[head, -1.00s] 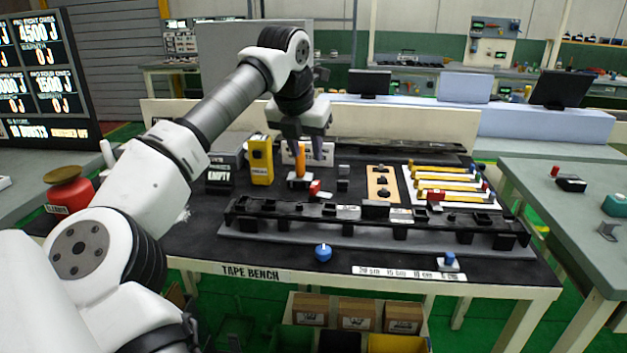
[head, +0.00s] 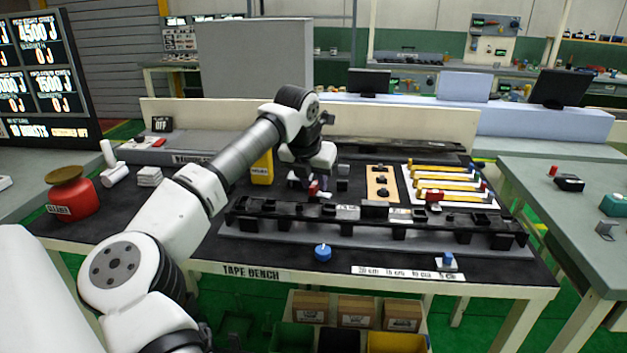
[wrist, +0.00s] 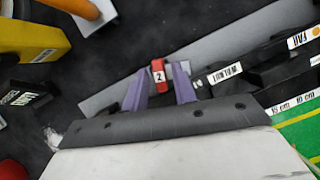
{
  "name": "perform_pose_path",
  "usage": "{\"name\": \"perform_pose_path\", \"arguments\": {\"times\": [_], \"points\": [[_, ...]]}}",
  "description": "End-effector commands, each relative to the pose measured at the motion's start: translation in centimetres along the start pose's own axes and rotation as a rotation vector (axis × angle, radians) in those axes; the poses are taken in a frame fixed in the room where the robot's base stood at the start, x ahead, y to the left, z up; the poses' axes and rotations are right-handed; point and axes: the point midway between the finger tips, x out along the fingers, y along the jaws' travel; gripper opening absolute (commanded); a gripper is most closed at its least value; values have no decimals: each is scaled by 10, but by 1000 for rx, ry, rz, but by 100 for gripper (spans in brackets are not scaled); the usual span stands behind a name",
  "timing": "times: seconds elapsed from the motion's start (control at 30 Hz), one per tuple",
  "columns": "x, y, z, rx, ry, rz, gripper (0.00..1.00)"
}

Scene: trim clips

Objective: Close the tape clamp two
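Tape clamp two, a small red lever labelled 2 (wrist: 158,76), shows in the wrist view between the tips of my purple fingers. My gripper (wrist: 161,80) is open, with a visible gap from the clamp to the right finger. Whether the left finger touches it I cannot tell. In the head view the red clamp (head: 313,187) sits at the back left of the long black rail (head: 370,217), and my gripper (head: 306,181) is low, right at it.
A yellow box (head: 262,168) stands left of my gripper, partly behind my arm. A wooden block with black knobs (head: 378,170) and a rack of yellow strips (head: 440,172) lie to the right. A blue knob (head: 323,252) is at the front.

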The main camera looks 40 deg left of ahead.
Motion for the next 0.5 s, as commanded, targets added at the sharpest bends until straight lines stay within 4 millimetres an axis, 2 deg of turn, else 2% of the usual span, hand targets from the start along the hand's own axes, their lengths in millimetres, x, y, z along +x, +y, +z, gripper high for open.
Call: {"name": "perform_pose_path", "arguments": {"times": [0.03,0.2,0.5], "points": [[0,0,0,0,0,0,20],[0,0,0,0,0,0,0],[-1,0,0,18,0,-8,0]]}}
